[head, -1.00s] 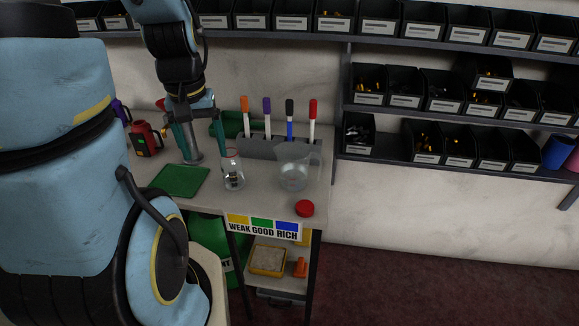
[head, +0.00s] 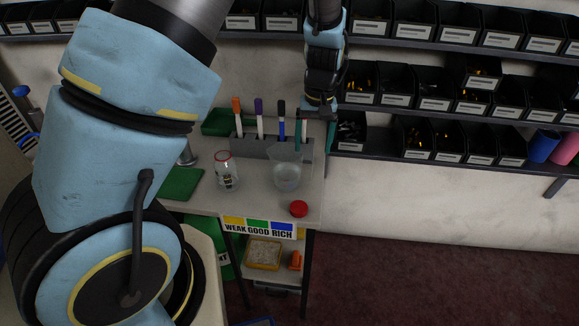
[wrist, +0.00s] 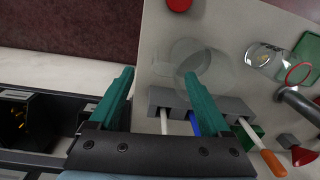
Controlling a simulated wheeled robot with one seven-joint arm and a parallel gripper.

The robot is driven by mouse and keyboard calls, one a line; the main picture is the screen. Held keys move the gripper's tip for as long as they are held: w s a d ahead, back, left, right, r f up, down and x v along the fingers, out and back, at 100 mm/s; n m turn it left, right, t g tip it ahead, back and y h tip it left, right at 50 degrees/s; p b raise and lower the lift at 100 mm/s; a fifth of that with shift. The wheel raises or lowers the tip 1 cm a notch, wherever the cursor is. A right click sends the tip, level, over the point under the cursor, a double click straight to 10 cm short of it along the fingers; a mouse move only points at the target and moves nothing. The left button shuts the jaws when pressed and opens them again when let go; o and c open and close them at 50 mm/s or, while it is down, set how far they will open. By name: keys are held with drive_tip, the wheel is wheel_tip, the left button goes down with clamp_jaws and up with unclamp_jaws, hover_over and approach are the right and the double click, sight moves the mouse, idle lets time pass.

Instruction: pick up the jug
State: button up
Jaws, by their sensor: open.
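The jug (head: 288,174) is clear and stands upright on the table (head: 240,202), in front of the pen holder and right of a glass jar. It also shows in the wrist view (wrist: 218,76), faint and see-through, with the right finger overlapping part of it. My gripper (head: 315,132) is open and empty, with two green fingers pointing down. It is behind and to the right of the jug, near the right end of the pen holder. In the wrist view my gripper (wrist: 158,78) has the jug mostly to the right of the gap between its fingers.
The grey holder (head: 252,147) with upright markers stands close behind the jug. A glass jar (head: 227,172) is left of it, and a red lid (head: 298,209) lies in front. Shelves with black bins (head: 420,136) are close on the right.

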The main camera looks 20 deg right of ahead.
sight(309, 156)
drive_tip(key=shift+w+a+f+p, duration=0.15)
drive_tip(key=shift+f+p, duration=0.45)
drive_tip(key=shift+f, duration=1.15)
drive_tip(key=shift+a+f+p, duration=0.25)
drive_tip(key=shift+f+p, duration=0.35)
drive_tip(key=shift+f, duration=1.1)
clamp_jaws()
